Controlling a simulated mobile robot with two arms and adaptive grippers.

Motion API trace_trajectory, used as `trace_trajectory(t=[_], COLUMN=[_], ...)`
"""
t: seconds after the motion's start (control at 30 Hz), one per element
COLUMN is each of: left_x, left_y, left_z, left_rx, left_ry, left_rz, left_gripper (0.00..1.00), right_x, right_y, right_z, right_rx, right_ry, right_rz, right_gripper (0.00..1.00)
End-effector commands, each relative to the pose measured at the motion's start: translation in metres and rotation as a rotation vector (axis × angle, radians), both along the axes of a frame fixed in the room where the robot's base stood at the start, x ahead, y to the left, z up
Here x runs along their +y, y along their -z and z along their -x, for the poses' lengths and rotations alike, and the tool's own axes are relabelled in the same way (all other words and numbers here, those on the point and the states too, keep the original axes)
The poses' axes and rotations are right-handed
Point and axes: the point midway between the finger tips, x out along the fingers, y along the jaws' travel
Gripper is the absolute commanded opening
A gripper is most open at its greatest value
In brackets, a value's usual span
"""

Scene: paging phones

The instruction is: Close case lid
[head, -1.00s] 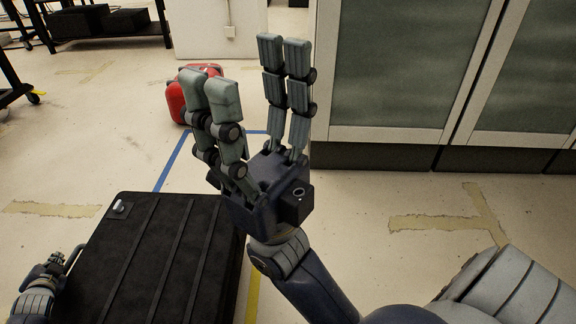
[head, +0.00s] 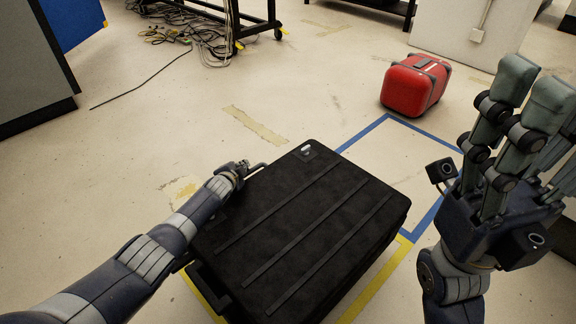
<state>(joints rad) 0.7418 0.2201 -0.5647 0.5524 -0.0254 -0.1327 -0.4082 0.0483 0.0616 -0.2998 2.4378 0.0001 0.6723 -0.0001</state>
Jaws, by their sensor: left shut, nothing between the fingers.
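The black case (head: 300,225) stands on the floor in the lower middle of the head view. Its ribbed lid lies flat on top, and no gap shows along the edges I can see. My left gripper (head: 246,168) is at the case's far left edge, beside a thin bar or handle. It is small in the picture and is shut with nothing in it; whether it touches the case I cannot tell. My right gripper (head: 548,105) is raised to the right of the case, fingers up, open and empty, partly cut off by the picture edge.
A red case (head: 415,84) stands on the floor at the back right. Blue tape (head: 363,132) and yellow tape (head: 378,282) mark the floor around the black case. Cables (head: 185,30) lie by a black rack at the back. The floor left of the case is clear.

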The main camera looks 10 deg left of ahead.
Motion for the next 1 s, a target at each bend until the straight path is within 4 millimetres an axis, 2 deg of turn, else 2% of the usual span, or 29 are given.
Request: trace_trajectory(t=[0.27, 0.47, 1.0], left_x=[0.001, 0.001, 0.002], left_y=[-0.003, -0.011, -0.038], left_z=[0.008, 0.022, 0.076], left_rx=[-0.001, -0.001, 0.0], left_ry=[0.0, 0.0, 0.0], left_rz=[0.001, 0.0, 0.0], left_gripper=[0.0, 0.0, 0.0], right_x=[0.0, 0.0, 0.0], right_y=[0.0, 0.0, 0.0], right_z=[0.0, 0.0, 0.0], right_rx=[0.0, 0.0, 0.0], right_ry=[0.0, 0.0, 0.0], right_rz=[0.0, 0.001, 0.001], right_gripper=[0.56, 0.56, 0.56])
